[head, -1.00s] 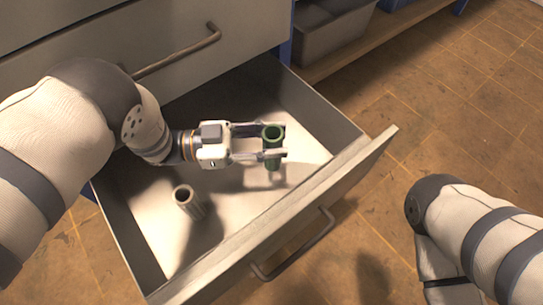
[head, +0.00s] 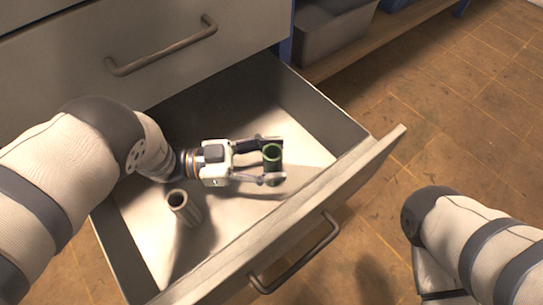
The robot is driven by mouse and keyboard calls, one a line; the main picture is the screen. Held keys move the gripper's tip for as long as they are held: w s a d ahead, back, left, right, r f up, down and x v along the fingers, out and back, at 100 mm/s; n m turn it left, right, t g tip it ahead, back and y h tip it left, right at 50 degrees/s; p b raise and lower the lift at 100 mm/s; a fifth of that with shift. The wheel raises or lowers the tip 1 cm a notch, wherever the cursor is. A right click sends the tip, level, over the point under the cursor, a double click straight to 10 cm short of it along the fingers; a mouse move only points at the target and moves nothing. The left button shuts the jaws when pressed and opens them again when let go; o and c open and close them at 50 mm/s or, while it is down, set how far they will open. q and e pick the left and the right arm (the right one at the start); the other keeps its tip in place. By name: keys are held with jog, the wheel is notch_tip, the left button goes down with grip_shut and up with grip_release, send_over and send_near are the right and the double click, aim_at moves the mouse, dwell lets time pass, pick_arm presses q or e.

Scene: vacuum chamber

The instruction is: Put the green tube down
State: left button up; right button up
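The green tube (head: 272,156) is upright inside the open drawer (head: 333,178), near its front panel. My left gripper (head: 271,161) reaches in from the left, low in the drawer. Its two fingers are spread on either side of the green tube, and it looks open around it. The lower finger hides the tube's bottom end, so its contact with the drawer floor does not show. My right arm (head: 470,235) is outside the drawer at the lower right. Its gripper is out of view.
A grey tube (head: 183,207) stands upright on the drawer floor, left of the green tube and below my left forearm. A closed drawer with a handle (head: 160,50) is above. A grey bin (head: 335,32) sits on a shelf at the back. The drawer's right rear is clear.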

pick_arm(q)
jog(key=shift+r+p, duration=0.35)
jog(key=a, duration=0.7)
jog(key=shift+s+a+f+p, duration=0.1)
jog(key=shift+a+f+p, duration=0.05)
jog(key=shift+a+p, duration=0.2)
jog(key=shift+d, duration=0.1)
